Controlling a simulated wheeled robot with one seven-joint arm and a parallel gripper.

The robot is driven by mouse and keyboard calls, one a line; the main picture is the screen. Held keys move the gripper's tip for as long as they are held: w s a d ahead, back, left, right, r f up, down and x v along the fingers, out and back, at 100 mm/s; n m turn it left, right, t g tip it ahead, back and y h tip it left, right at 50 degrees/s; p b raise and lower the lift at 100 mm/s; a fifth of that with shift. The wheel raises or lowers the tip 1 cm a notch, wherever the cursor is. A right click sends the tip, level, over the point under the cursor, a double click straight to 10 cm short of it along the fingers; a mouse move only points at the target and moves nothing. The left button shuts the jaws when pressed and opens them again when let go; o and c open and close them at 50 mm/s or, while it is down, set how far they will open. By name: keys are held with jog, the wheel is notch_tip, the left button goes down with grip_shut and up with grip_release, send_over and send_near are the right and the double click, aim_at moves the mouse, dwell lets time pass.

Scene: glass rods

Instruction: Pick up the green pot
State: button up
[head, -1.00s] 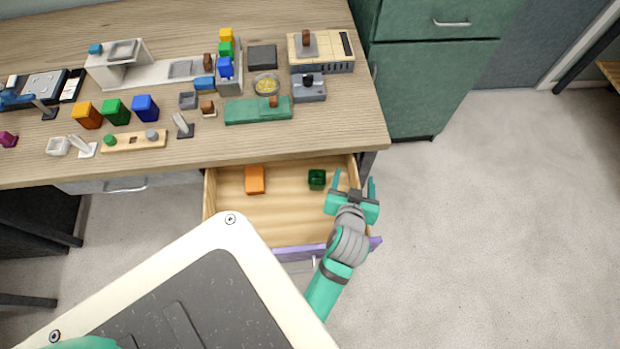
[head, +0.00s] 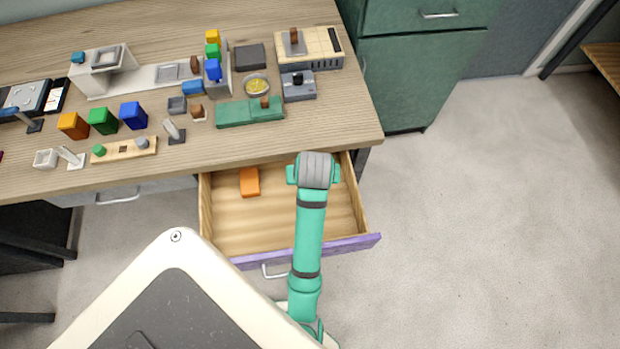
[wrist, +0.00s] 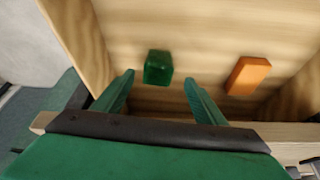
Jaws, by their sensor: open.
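The green pot (wrist: 158,68) is a small dark green square cup inside the open drawer. In the wrist view it lies just beyond my fingertips, between their lines and a little left of centre. In the head view my arm hides it. My gripper (wrist: 158,82) is open and empty, with its two green fingers apart and pointing toward the pot. In the head view my gripper (head: 313,176) is over the right half of the drawer (head: 235,222), close to the desk edge.
An orange block (head: 249,182) lies in the drawer left of my gripper. The desk top (head: 330,130) overhangs the drawer's back. Several items stand on the desk, including a green block (head: 250,112) near its edge. The drawer has a purple front (head: 350,244).

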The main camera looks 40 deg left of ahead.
jog(key=shift+w+x, duration=0.15)
jog(key=shift+x, duration=1.75)
jog(key=shift+w+x, duration=0.1)
jog(key=shift+x, duration=1.75)
jog(key=shift+r, duration=0.1)
jog(key=c, duration=1.2)
